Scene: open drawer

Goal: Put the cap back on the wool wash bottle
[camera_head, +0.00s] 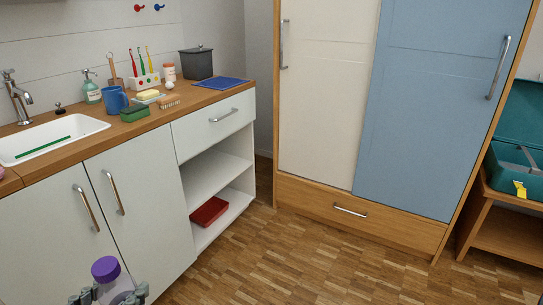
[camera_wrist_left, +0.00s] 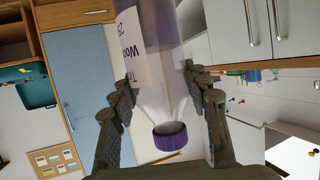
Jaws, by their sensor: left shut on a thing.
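The wool wash bottle (camera_head: 118,292) is a clear bottle at the bottom left of the head view. In the left wrist view the bottle (camera_wrist_left: 156,60) shows a white label with partly readable print. My left gripper (camera_head: 113,297) is shut on the bottle, with a finger on each side of it; the fingers also show in the left wrist view (camera_wrist_left: 160,82). A purple cap (camera_head: 105,268) sits at the bottle's neck end, and it also shows in the left wrist view (camera_wrist_left: 171,137). I cannot tell how tightly it is seated. My right gripper is not in view.
The wooden counter (camera_head: 226,93) holds a sink (camera_head: 75,131), a blue mug (camera_head: 115,100), a grey pot (camera_head: 197,63) and a blue mat (camera_head: 221,83). A red tray (camera_head: 209,212) lies on the low shelf. The parquet floor (camera_head: 300,255) is clear.

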